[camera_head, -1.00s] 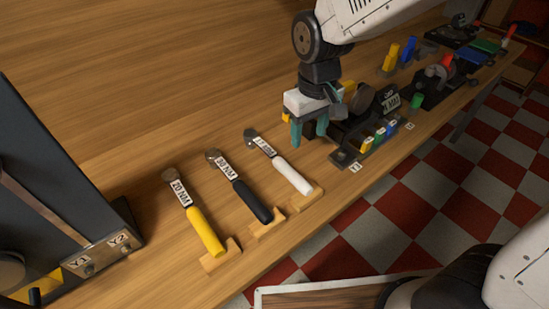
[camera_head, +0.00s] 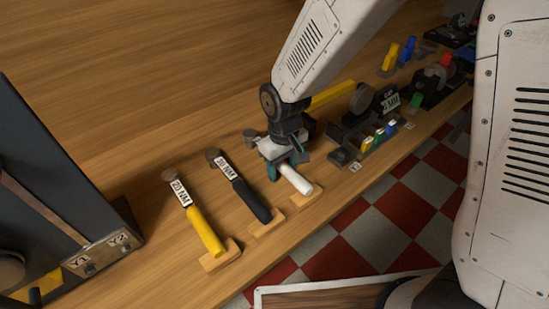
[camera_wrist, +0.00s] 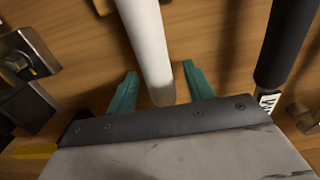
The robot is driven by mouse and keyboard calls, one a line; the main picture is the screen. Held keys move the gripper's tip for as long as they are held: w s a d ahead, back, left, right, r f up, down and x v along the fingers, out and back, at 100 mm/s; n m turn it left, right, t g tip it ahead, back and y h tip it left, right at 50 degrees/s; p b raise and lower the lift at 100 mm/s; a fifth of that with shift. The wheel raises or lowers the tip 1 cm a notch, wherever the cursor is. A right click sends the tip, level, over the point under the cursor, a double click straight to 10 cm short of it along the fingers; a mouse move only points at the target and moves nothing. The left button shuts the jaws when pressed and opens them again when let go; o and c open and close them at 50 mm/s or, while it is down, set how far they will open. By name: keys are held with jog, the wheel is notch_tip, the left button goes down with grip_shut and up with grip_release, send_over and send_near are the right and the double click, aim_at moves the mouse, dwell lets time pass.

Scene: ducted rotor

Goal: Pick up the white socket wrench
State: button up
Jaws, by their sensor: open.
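The white socket wrench (camera_head: 297,181) lies on the wooden table, its handle end on a small wooden rest. In the head view my gripper (camera_head: 286,170) is over it and hides its middle; its round head (camera_head: 251,136) shows beyond. In the wrist view the white handle (camera_wrist: 148,45) runs between the two teal fingers of my gripper (camera_wrist: 160,84), with a gap on both sides. My gripper is open. I cannot tell exactly how low the fingers are beside the handle.
A black wrench (camera_head: 243,190) lies just left of the white one, and a yellow wrench (camera_head: 200,222) further left. Dark fixtures with small coloured parts (camera_head: 367,143) stand to the right. A dark panel (camera_head: 55,185) stands at the far left.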

grip_shut()
